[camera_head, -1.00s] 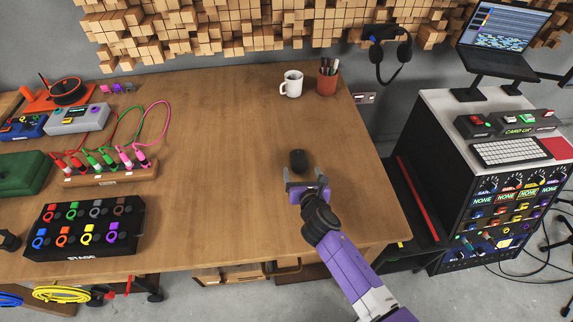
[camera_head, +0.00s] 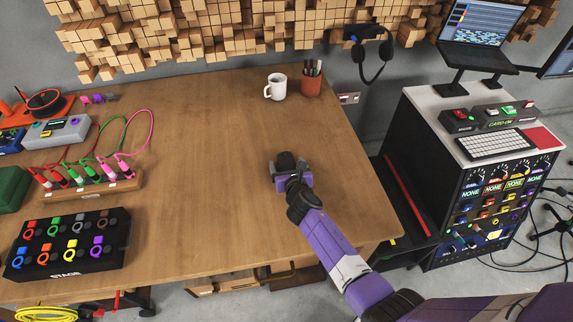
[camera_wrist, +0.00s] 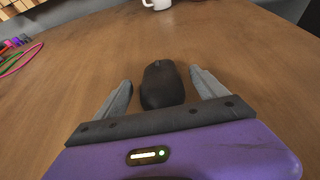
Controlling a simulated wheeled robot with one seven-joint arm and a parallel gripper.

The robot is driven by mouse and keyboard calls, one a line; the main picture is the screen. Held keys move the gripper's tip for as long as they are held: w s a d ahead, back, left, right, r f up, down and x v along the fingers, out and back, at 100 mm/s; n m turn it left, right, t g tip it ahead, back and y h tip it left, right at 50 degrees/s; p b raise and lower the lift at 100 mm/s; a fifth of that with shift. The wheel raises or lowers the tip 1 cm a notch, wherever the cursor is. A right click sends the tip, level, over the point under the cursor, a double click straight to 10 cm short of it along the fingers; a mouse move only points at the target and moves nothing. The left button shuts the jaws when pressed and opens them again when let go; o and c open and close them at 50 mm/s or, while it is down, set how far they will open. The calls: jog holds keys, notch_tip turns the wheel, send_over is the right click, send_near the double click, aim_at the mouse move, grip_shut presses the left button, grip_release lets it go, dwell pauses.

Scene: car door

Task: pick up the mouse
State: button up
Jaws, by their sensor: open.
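The black mouse (camera_head: 286,161) lies on the wooden table, right of its middle. In the wrist view the mouse (camera_wrist: 162,84) lies between the two grey fingers of my gripper (camera_wrist: 163,92), with a gap of wood visible on each side. The gripper is open, and its fingers reach along both sides of the mouse. In the head view my gripper (camera_head: 287,168) is at the mouse, and its purple body covers the mouse's near end.
A white mug (camera_head: 276,87) and a red-brown pen cup (camera_head: 311,80) stand at the table's back right. Left are a cable rack (camera_head: 95,193) and a black STAGE box (camera_head: 68,244). Bare wood (camera_head: 210,150) surrounds the mouse.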

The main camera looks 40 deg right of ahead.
jog(key=shift+c, duration=0.2)
jog(key=c, duration=1.5)
jog(key=shift+o, duration=0.2)
jog(key=shift+r, duration=0.1)
